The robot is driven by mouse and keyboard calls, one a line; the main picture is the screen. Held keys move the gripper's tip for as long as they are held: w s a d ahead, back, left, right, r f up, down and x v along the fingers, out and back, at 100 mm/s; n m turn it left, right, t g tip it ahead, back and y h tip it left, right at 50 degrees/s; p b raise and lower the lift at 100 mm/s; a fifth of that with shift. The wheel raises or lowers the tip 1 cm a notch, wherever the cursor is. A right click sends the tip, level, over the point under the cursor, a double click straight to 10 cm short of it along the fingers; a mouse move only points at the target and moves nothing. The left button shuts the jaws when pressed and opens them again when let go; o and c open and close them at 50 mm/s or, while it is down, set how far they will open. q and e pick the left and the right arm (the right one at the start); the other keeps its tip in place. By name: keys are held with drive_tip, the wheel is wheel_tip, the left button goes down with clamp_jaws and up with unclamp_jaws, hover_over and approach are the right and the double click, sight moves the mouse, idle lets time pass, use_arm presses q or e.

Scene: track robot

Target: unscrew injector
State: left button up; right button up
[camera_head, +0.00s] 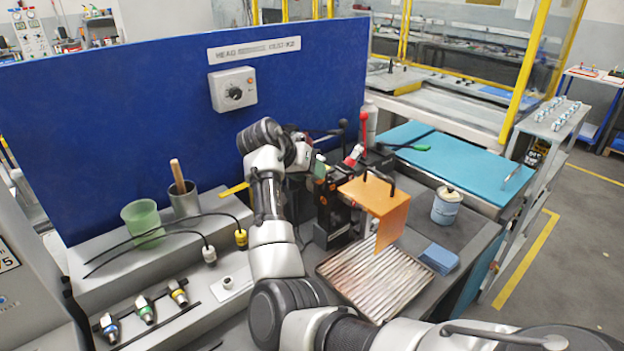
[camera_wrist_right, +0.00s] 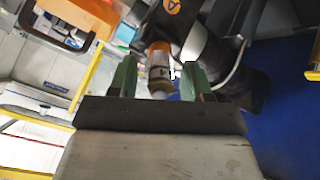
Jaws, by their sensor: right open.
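My right gripper (camera_wrist_right: 158,82) has green fingertips, one on each side of the injector's lower end; the jaws are apart, and contact cannot be made out. In the head view my right arm reaches to the back of the bench, with its gripper (camera_head: 318,165) beside the dark machine (camera_head: 333,208), partly hidden. The injector is hard to make out there. My left gripper is not in view.
An orange guard with a black handle (camera_head: 378,205) stands right of the machine, above a ribbed tray (camera_head: 372,278). Several injectors, including a green one (camera_head: 145,310), sit in a rack at left. A green cup (camera_head: 143,222) stands behind. A blue panel (camera_head: 150,110) closes the back.

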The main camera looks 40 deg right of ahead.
drive_tip(key=m+b, duration=0.2)
drive_tip(key=m, duration=0.2)
drive_tip(key=shift+f, duration=0.1)
drive_tip(key=shift+m+b, duration=0.55)
drive_tip(key=shift+m, duration=0.55)
drive_tip(key=shift+m+b, duration=0.95)
drive_tip(key=shift+m, duration=0.45)
drive_tip(key=m+b, duration=0.3)
drive_tip(key=m, duration=0.3)
drive_tip(key=shift+m+b, duration=0.4)
drive_tip(key=shift+m, duration=1.2)
